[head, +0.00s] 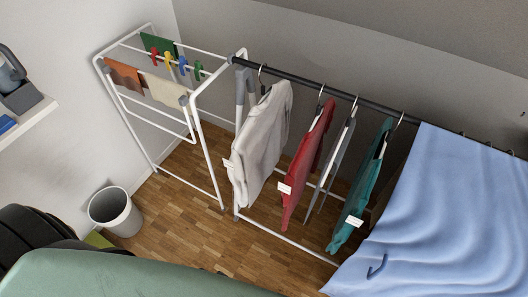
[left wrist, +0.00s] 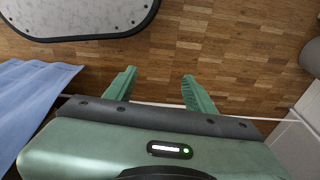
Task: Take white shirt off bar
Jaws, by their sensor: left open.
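The white shirt (head: 260,140) hangs on a hanger from the dark bar (head: 320,86), leftmost of the hung clothes, with a small white tag at its lower left edge. Its hanger hook (head: 262,72) goes up to the bar near the left end. My left gripper (left wrist: 158,82) shows in the left wrist view, with its two green fingers apart and nothing between them, above wooden floor. The shirt does not show in that view. My right gripper is in neither view.
A red garment (head: 308,160), a narrow grey piece (head: 335,155) and a teal garment (head: 362,190) hang right of the shirt. A blue sheet (head: 450,215) drapes at the right. A white drying rack (head: 207,150) with cloths and a bin (head: 115,211) stand left.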

